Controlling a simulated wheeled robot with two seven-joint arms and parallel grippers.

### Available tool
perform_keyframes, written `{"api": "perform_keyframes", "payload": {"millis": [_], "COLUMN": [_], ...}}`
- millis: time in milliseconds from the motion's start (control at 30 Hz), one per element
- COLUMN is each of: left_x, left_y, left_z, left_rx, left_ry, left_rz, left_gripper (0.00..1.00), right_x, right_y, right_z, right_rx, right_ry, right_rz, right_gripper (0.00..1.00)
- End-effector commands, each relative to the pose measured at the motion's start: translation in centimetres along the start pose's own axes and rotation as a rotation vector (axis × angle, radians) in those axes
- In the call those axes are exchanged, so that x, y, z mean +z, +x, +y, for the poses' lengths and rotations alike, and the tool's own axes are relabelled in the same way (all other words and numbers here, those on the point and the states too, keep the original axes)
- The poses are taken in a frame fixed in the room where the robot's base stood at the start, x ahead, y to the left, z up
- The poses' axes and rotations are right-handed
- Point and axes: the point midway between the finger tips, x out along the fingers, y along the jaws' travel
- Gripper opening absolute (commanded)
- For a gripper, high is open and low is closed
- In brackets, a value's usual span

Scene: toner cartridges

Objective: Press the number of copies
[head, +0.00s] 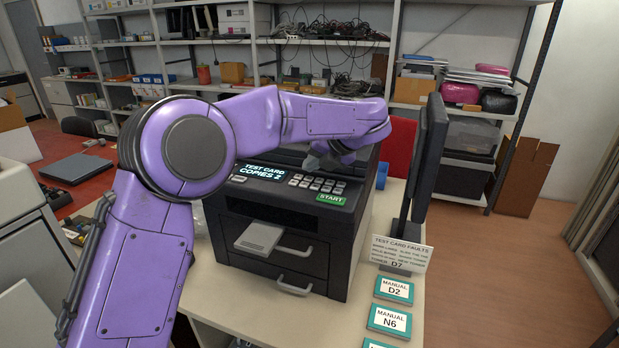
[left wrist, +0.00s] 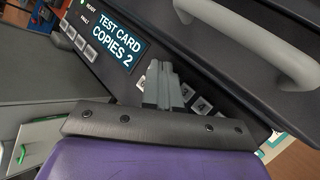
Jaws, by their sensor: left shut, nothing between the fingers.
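The black printer (head: 285,228) stands on the table. Its display (head: 262,173) reads "TEST CARD COPIES 2"; the same display (left wrist: 118,42) shows large in the left wrist view. The number keypad (head: 318,184) is right of the display, with the green START key (head: 331,198) below it. My left gripper (head: 320,161) is shut and empty, above the back of the keypad. In the left wrist view its closed fingertips (left wrist: 160,72) overlap the panel beside the display and hide some keys; other keys (left wrist: 198,104) show. I cannot tell whether they touch. My right gripper is out of view.
A dark monitor (head: 430,160) stands close right of the printer. A card-like slab (head: 259,238) sticks out of the printer's front. Shelves stand behind.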

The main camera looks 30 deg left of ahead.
Motion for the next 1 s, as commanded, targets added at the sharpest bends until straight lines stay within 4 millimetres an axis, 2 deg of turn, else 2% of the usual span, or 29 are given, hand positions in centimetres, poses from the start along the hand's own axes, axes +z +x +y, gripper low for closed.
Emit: {"api": "perform_keyframes", "payload": {"millis": [500,1000], "left_x": [2.5,2.5], "left_y": [-3.4,-3.5], "left_z": [2.5,2.5], "left_rx": [-0.001,0.000], "left_ry": [-0.001,0.000], "left_rz": [0.000,0.000], "left_gripper": [0.00,0.00], "right_x": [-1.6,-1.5], "right_y": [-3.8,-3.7], "right_z": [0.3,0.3], "right_rx": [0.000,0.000], "right_ry": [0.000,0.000], "right_rz": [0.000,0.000], "right_gripper": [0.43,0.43]}}
